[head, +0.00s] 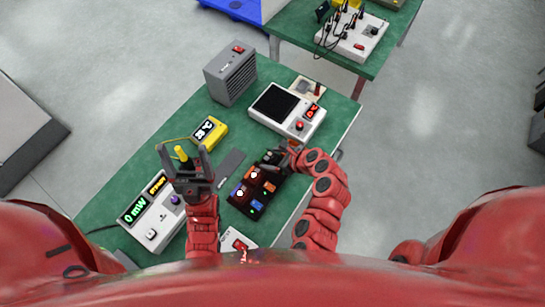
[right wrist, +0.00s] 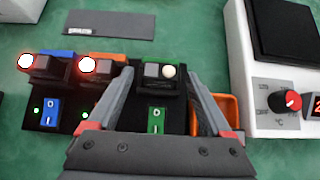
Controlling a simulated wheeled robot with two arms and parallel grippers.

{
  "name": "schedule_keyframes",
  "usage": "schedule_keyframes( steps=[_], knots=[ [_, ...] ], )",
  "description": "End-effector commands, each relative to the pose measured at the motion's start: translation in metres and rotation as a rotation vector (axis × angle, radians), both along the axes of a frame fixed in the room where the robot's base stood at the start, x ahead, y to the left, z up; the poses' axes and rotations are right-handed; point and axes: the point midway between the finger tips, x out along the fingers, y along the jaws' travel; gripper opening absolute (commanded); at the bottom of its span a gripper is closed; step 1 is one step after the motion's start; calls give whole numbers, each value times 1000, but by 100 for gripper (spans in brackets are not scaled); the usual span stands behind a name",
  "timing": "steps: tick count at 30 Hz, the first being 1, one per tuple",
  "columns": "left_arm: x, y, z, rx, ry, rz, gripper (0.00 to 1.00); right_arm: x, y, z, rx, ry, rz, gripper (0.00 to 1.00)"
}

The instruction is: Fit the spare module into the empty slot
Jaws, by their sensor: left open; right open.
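The black rack (right wrist: 70,145) stands on the green table, and it also shows in the head view (head: 243,203). In the right wrist view, two modules on its left carry glowing red lamps, one blue-backed (right wrist: 45,68) and one orange-backed (right wrist: 103,72). A dark module with an unlit pale lamp (right wrist: 152,75) sits right of them, above a green switch (right wrist: 156,118). My right gripper (right wrist: 160,82) is open, its fingers either side of this module; contact is unclear. I cannot tell whether it is the spare. My left gripper (head: 182,152) is open, left of the rack. No empty slot is clearly visible.
An orange part (right wrist: 228,108) lies behind my right finger. A white hotplate (head: 287,110) stands right of the rack. A yellow meter (head: 208,131), a grey box (head: 231,76) and a white display unit (head: 150,217) stand around. A flat dark plate (head: 230,165) lies near the rack.

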Motion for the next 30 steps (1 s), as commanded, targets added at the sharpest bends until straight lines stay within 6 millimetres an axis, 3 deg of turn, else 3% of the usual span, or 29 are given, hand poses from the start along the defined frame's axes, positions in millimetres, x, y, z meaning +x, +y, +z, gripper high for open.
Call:
schedule_keyframes(
  steps=[11, 25, 29, 30],
  knots=[
    [0, 0, -6, 0, 0, 0, 79, -5, -8, 8, 0, -3, 1, 84],
    [0, 0, -31, 0, 0, 0, 79, -37, -53, 59, -1, -5, -4, 84],
    [0, 0, -9, 0, 0, 0, 79, -51, -73, 89, -2, -1, -6, 84],
    [0, 0, 4, 0, 0, 0, 79, -53, -76, 97, -1, 2, -4, 84]
  ],
)
